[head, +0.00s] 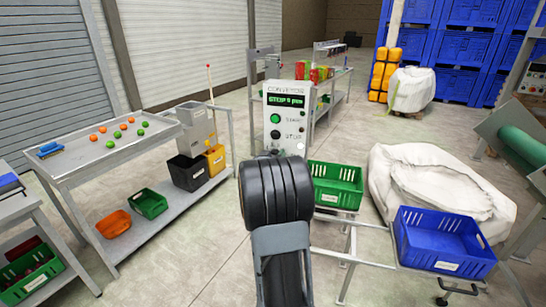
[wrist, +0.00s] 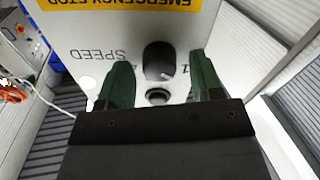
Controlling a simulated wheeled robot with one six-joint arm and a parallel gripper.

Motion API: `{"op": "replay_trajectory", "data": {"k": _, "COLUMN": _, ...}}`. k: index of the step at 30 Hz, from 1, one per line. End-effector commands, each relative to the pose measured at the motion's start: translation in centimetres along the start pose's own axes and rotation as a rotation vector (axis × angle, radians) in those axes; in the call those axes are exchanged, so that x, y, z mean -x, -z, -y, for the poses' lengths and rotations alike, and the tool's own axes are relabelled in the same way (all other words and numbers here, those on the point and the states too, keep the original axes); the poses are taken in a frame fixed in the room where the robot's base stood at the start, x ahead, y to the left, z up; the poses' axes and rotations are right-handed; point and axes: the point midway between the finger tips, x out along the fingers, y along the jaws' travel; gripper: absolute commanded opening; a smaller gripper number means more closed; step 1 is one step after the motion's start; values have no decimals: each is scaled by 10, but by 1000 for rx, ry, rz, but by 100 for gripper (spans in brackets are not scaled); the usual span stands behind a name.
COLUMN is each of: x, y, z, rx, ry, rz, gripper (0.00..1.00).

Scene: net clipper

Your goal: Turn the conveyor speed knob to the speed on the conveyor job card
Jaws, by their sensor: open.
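The conveyor control box (head: 300,112) is a pale panel headed CONVEYOR, with a lit green display (head: 286,99) that seems to begin with STOP. In the wrist view its panel (wrist: 95,35) appears upside down, with the word SPEED (wrist: 92,55). The dark speed knob (wrist: 158,58) has a small light mark near its lower edge. My gripper (wrist: 159,62) is open, its two green fingers on either side of the knob. I cannot tell whether they touch it. In the head view my arm hides the knob. I see no readable conveyor job card.
A green START button (head: 275,118) and a dark STOP button (head: 275,134) sit on the box. A yellow EMERGENCY STOP label (wrist: 155,4) is close by. A green crate (head: 337,185) and a blue crate (head: 444,240) stand right of my arm. A sorting table (head: 100,172) is left.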

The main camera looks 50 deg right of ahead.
Motion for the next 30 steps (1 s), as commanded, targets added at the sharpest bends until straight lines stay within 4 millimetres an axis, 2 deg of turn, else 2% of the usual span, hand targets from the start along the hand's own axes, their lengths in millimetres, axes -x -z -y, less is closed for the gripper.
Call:
{"op": "replay_trajectory", "data": {"k": 2, "x": 0, "y": 0, "z": 0, "rx": 0, "ry": 0, "rz": 0, "gripper": 57}}
{"op": "replay_trajectory", "data": {"k": 16, "x": 0, "y": 0, "z": 0, "rx": 0, "ry": 0, "rz": 0, "gripper": 12}}
{"op": "replay_trajectory", "data": {"k": 23, "x": 0, "y": -2, "z": 0, "rx": -22, "ry": 0, "rz": 0, "gripper": 10}}
{"op": "replay_trajectory", "data": {"k": 30, "x": 0, "y": -6, "z": 1, "rx": -154, "ry": 0, "rz": -1, "gripper": 11}}
